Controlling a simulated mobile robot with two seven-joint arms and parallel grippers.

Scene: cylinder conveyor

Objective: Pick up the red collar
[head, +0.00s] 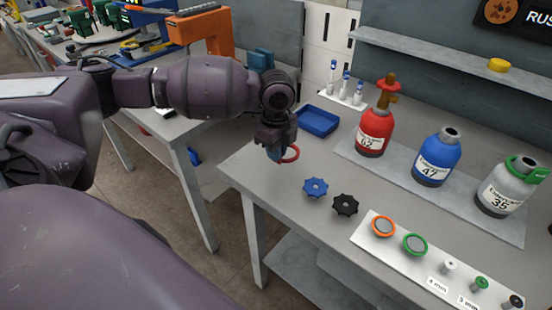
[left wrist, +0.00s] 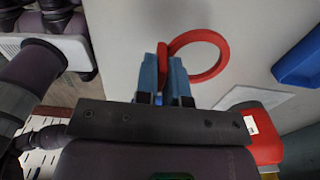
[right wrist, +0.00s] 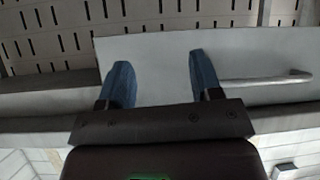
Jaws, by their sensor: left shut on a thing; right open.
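The red collar (head: 292,153) is a red ring at the left end of the grey table. My left gripper (head: 277,154) is shut on one side of its rim. In the left wrist view the collar (left wrist: 222,60) sticks out to the right from between the blue fingertips of the left gripper (left wrist: 168,72). I cannot tell whether the collar touches the table. My right gripper (right wrist: 158,80) shows only in the right wrist view, open and empty, in front of a pale panel with a handle.
A blue tray (head: 318,121) lies behind the collar. A blue knob (head: 315,187) and a black knob (head: 345,205) lie in front. Red (head: 373,132), blue (head: 436,160) and grey (head: 501,190) cylinders stand on a plate. A white board (head: 400,262) holds orange and green collars.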

